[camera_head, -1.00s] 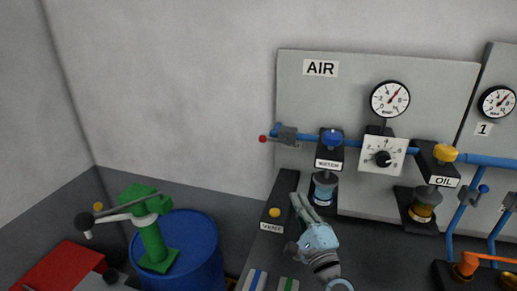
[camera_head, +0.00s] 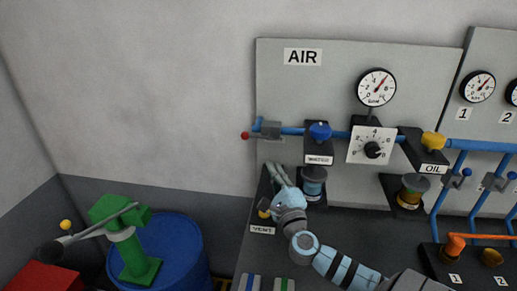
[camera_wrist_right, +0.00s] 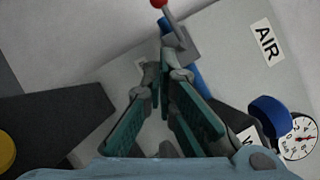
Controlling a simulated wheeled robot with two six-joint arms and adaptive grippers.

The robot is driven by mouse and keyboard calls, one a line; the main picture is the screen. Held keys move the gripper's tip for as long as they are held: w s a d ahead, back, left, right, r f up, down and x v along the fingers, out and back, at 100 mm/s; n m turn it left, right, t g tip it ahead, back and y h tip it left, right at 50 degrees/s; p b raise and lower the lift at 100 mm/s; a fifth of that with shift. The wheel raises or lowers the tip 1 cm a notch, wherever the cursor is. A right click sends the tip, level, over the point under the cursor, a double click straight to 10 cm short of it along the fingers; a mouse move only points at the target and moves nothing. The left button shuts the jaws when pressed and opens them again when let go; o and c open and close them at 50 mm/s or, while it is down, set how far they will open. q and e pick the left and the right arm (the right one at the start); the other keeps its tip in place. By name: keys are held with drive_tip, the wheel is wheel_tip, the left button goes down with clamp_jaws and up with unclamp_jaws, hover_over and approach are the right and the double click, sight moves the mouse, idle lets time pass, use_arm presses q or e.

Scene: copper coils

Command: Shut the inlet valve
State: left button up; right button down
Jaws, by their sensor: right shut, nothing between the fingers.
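The inlet valve (camera_head: 270,130) is a small grey body at the left end of the blue pipe on the AIR panel. Its lever ends in a red ball (camera_head: 244,135) that points left. In the right wrist view the valve body (camera_wrist_right: 182,44) and red ball (camera_wrist_right: 158,3) lie beyond the fingertips, at the top. My right gripper (camera_head: 276,168) is just below the valve in the head view, fingers together and empty. Its fingers (camera_wrist_right: 163,75) point toward the valve in the wrist view; contact cannot be told. My left gripper is out of view.
Right of the valve are the blue-knobbed WATER unit (camera_head: 318,145), a numbered dial (camera_head: 371,147) and the OIL unit (camera_head: 424,152). The black VENT box (camera_head: 262,229) stands below the valve. A blue drum (camera_head: 180,250) with a green pump is at left. Wall left of the panel is bare.

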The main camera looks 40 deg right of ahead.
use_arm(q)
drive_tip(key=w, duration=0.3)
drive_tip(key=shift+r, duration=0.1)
use_arm(e)
drive_tip(key=w+d+r, duration=0.1)
drive_tip(key=w+r, duration=0.2)
drive_tip(key=w, duration=0.6)
drive_tip(key=shift+m, duration=0.4)
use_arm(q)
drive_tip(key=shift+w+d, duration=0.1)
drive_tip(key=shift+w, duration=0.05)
use_arm(e)
drive_tip(key=shift+w+d+h, duration=0.1)
drive_tip(key=shift+h, duration=0.2)
